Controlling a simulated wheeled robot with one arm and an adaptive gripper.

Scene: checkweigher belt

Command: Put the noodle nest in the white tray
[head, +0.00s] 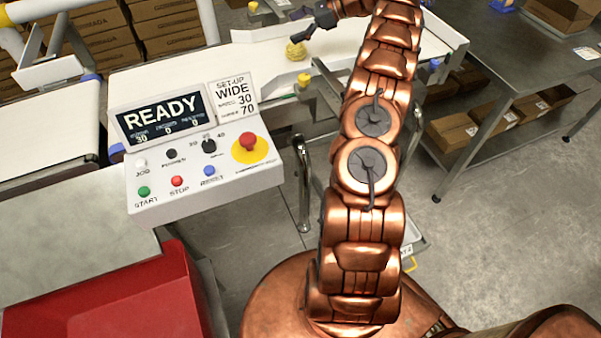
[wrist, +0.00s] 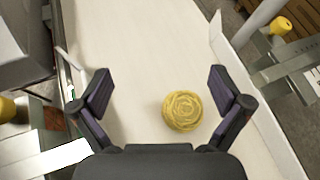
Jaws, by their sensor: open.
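The noodle nest (head: 296,51) is a yellow coiled ball on the pale conveyor belt at the top of the head view. In the wrist view the nest (wrist: 183,110) lies between my fingers, closer to the right one. My gripper (head: 297,23) is open and empty, with dark fingers spread; it also shows in the wrist view (wrist: 160,88). I cannot tell how high it is above the belt. I cannot make out the white tray for certain; a pale edge low beside my arm is mostly hidden.
A control panel (head: 205,180) reading READY, with a red emergency button (head: 248,143), stands left of my arm. A red bin (head: 130,300) is at lower left. A grey metal table (head: 490,60) with cardboard boxes (head: 455,135) below stands at right. White guide rails (wrist: 235,75) flank the belt.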

